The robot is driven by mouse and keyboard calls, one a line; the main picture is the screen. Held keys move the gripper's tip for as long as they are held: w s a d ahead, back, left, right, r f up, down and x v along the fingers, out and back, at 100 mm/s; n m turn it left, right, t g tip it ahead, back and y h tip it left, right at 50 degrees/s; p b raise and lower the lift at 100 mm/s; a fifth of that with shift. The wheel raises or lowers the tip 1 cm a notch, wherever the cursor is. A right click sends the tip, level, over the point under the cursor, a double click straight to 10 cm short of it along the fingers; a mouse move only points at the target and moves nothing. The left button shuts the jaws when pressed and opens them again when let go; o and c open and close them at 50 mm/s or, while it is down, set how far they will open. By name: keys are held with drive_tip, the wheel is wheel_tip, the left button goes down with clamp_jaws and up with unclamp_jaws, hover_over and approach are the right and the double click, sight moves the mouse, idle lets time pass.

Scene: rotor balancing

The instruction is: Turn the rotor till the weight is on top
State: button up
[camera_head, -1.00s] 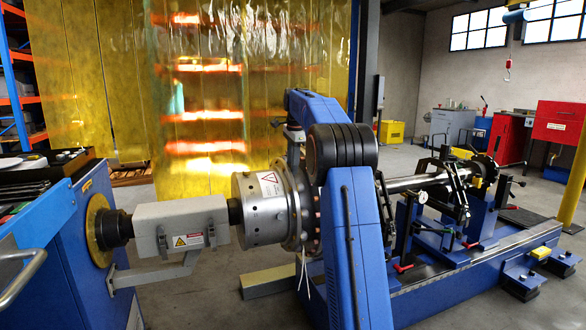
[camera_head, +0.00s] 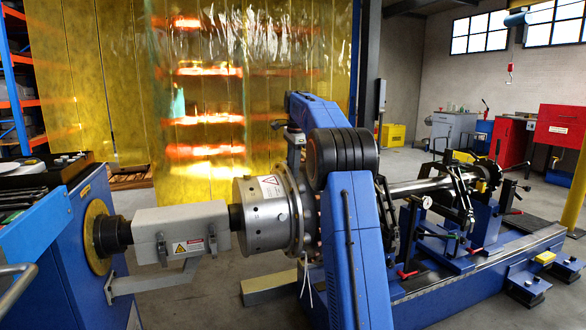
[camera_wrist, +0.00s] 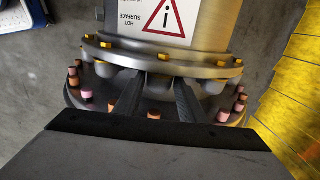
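The rotor is a steel drum (camera_head: 262,214) with a bolted flange on a horizontal shaft. It carries a red-and-white warning label. In the wrist view, the drum (camera_wrist: 205,30) and the flange's bolt-studded rim (camera_wrist: 85,92) lie straight ahead, with pink and orange plugs and yellow bolts around them. I cannot pick out which part is the weight. My gripper (camera_wrist: 161,82) reaches down to the flange; its two dark ribbed fingers stand apart at the rim. Whether they touch it I cannot tell. In the head view my blue arm hides the fingers and part of the rotor.
A grey box housing (camera_head: 181,230) joins the drum to the blue drive cabinet (camera_head: 88,285) at left. The shaft (camera_head: 420,186) runs right over supports on a blue machine bed (camera_head: 470,262). A yellow strip curtain (camera_head: 240,80) hangs behind. Open floor lies at the back right.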

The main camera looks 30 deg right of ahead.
drive_tip(key=shift+o, duration=0.8)
wheel_tip(320, 180, up, 17)
drive_tip(key=s, duration=0.2)
drive_tip(key=shift+s+a, duration=0.35)
drive_tip(key=shift+s, duration=0.05)
idle(0.5)
